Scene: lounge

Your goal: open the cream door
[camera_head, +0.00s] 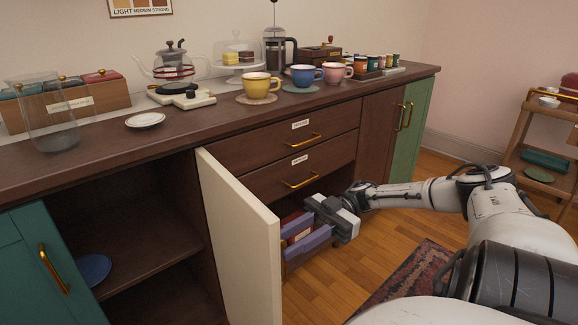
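The cream door (240,236) stands swung out from the cabinet (160,160), its free edge toward me. The compartment to its left is open and shows dark shelves. My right gripper (290,236) is on the right side of the door, low and in front of the cabinet. Its two lavender-grey fingers are spread apart and point left toward the door's edge. The fingertips meet the door's outline, and I cannot tell whether they touch it. Red boxes show between and behind the fingers. My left gripper is not in view. Any handle on the cream door is hidden.
A teal door (35,270) with a brass handle is at lower left. A blue plate (94,268) lies inside the open compartment. Cups, a kettle and a glass vase (48,115) stand on the counter. A patterned rug (415,275) and a wooden trolley (540,150) are at right.

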